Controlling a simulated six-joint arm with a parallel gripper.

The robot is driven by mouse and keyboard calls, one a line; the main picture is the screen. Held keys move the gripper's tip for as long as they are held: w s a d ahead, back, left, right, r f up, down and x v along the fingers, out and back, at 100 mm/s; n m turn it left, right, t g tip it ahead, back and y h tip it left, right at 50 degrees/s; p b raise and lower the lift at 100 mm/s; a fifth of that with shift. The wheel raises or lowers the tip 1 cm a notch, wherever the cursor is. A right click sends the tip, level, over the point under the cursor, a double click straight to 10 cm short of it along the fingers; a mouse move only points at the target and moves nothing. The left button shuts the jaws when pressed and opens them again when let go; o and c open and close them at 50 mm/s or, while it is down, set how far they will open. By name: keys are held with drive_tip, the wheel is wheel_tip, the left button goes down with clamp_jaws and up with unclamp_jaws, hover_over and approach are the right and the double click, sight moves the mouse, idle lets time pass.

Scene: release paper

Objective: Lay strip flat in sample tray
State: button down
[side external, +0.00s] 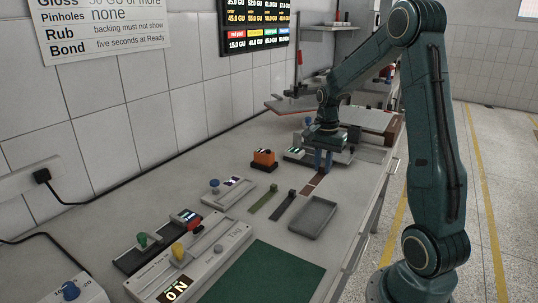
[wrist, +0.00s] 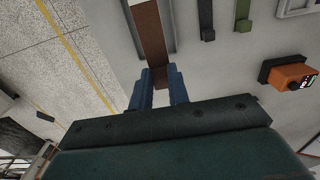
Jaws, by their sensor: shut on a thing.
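A brown strip (side external: 313,183) extends from my gripper (side external: 323,160) toward the grey sample tray (side external: 330,211). My gripper has blue fingers and is shut on one end of this strip. In the wrist view, the strip (wrist: 150,35) runs up the picture from between the fingertips (wrist: 158,82). I cannot tell the strip's height above the bench.
A dark strip (side external: 281,206) and an olive-green strip (side external: 257,202) lie left of the tray. An orange device (side external: 263,160) stands left of my gripper. A green mat (side external: 270,272) and grey instruments (side external: 190,258) occupy the near bench. The bench's right edge is close to the tray.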

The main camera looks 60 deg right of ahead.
hover_over(318, 206)
wheel_tip(318, 206, down, 7)
drive_tip(key=shift+s+f, duration=0.1)
drive_tip(key=shift+f, duration=0.1)
drive_tip(key=shift+f, duration=0.15)
drive_tip(key=shift+f, duration=2)
drive_tip(key=shift+f, duration=0.1)
drive_tip(key=c, duration=1.6)
unclamp_jaws()
wheel_tip(318, 206, up, 12)
drive_tip(key=shift+r, duration=0.1)
